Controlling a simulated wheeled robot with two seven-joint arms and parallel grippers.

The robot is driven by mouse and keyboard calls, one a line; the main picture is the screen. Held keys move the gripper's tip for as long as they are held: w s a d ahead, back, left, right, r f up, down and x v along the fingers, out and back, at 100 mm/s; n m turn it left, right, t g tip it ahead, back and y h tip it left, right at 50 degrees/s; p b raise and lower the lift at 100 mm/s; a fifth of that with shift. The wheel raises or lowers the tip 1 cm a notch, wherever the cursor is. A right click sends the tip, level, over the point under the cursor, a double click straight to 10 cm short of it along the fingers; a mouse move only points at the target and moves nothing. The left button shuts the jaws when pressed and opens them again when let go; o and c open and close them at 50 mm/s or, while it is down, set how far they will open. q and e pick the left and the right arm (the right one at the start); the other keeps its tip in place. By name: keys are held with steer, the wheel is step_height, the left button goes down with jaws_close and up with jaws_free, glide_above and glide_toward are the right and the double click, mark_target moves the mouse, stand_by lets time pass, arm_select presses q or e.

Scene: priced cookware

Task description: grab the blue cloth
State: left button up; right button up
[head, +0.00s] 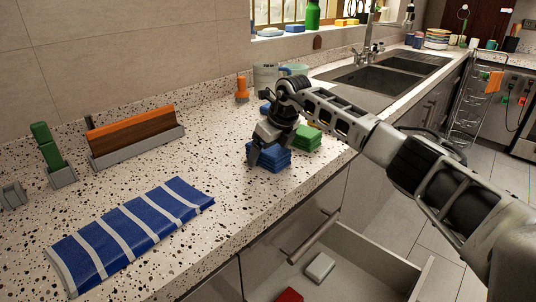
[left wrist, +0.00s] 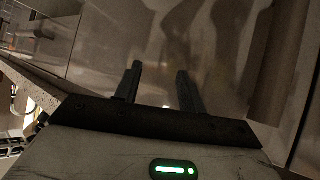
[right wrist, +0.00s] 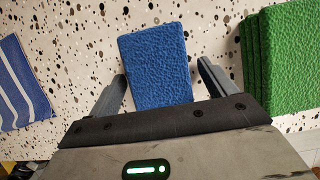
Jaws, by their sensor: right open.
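A stack of blue cloths (head: 270,161) lies on the speckled counter. Its textured top cloth (right wrist: 155,62) sits between the fingers of my right gripper (right wrist: 161,70) in the right wrist view. My right gripper (head: 267,150) is open, pointing down over the stack, with a gap on either side of the cloth. A flat blue cloth with white stripes (head: 135,232) lies at the front left of the counter. A part of it (right wrist: 18,85) shows in the right wrist view. My left gripper (left wrist: 157,82) is open and empty, in front of a shiny brownish surface.
A green stack (head: 307,138) stands close right of the blue one. A wooden piece in a grey holder (head: 137,134) and a green block (head: 46,145) stand near the wall. An open drawer (head: 345,262) is below the counter edge. The sink (head: 385,76) is farther back.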

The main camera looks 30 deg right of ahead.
steer(key=c, duration=1.1)
steer(key=shift+r, duration=0.15)
